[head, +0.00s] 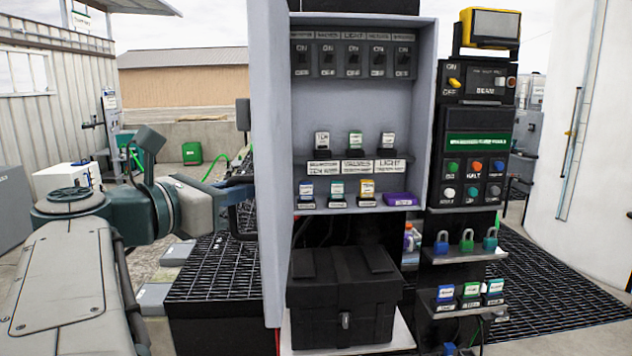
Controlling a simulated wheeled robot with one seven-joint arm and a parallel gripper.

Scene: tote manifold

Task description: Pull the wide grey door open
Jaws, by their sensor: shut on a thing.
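The wide grey door (268,120) stands open at the left of the grey cabinet (425,110). I see it at a steep angle, as a tall narrow panel. My gripper (243,206) is at the door's left side, about halfway up, and my arm reaches it from the left. It is shut on a dark handle there; the handle and fingers are dark and hard to tell apart. The cabinet's inside shows, with switches at the top and small labelled items on two shelves.
A black case (345,295) sits at the cabinet's bottom. A black control panel (478,165) with buttons and padlocks stands to the right. A green box (192,153) stands far back left.

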